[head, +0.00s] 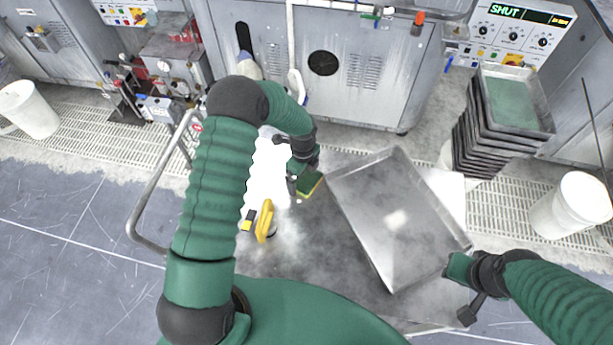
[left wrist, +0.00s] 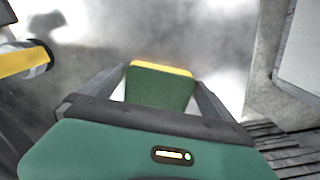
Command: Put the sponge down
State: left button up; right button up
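The sponge (head: 309,184) is green with a yellow layer. My left gripper (head: 305,180) is shut on it over the metal table (head: 290,240), left of the tray. In the left wrist view the sponge (left wrist: 160,88) sits between the two dark fingers (left wrist: 160,78), which meet its sides. I cannot tell whether it touches the tabletop. My right gripper (head: 449,268) is at the lower right edge of the metal tray (head: 375,190); its fingers are too small and hidden to read.
A yellow-handled tool (head: 265,222) stands on the table left of the sponge; it also shows in the left wrist view (left wrist: 22,62). Stacked trays (head: 505,115) stand at the right, near a white bucket (head: 572,206). Bare tabletop lies below the sponge.

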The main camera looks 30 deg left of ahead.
aim_at(304, 177)
pick_arm(q)
jog(key=shift+a, duration=0.5)
jog(key=shift+r, duration=0.15)
jog(key=r, duration=0.4)
jog(key=d+r, duration=0.1)
jog(key=r, duration=0.2)
jog(key=shift+w+d+r+b, duration=0.1)
jog(key=shift+b, duration=0.25)
jog(key=s+d+r+n+t, duration=0.1)
jog(key=s+d+r+n, duration=0.2)
jog(key=s+r+n, duration=0.2)
jog(key=s+d+r+n+t, duration=0.1)
jog(key=s+d+r+n, duration=0.2)
jog(key=s+n, duration=0.9)
notch_tip(304, 177, up, 2)
jog(key=n, duration=0.2)
jog(key=shift+s+n+t, duration=0.2)
jog(key=shift+n+t, duration=0.1)
pick_arm(e)
jog(key=shift+s+f, duration=0.1)
jog(key=shift+f, duration=0.4)
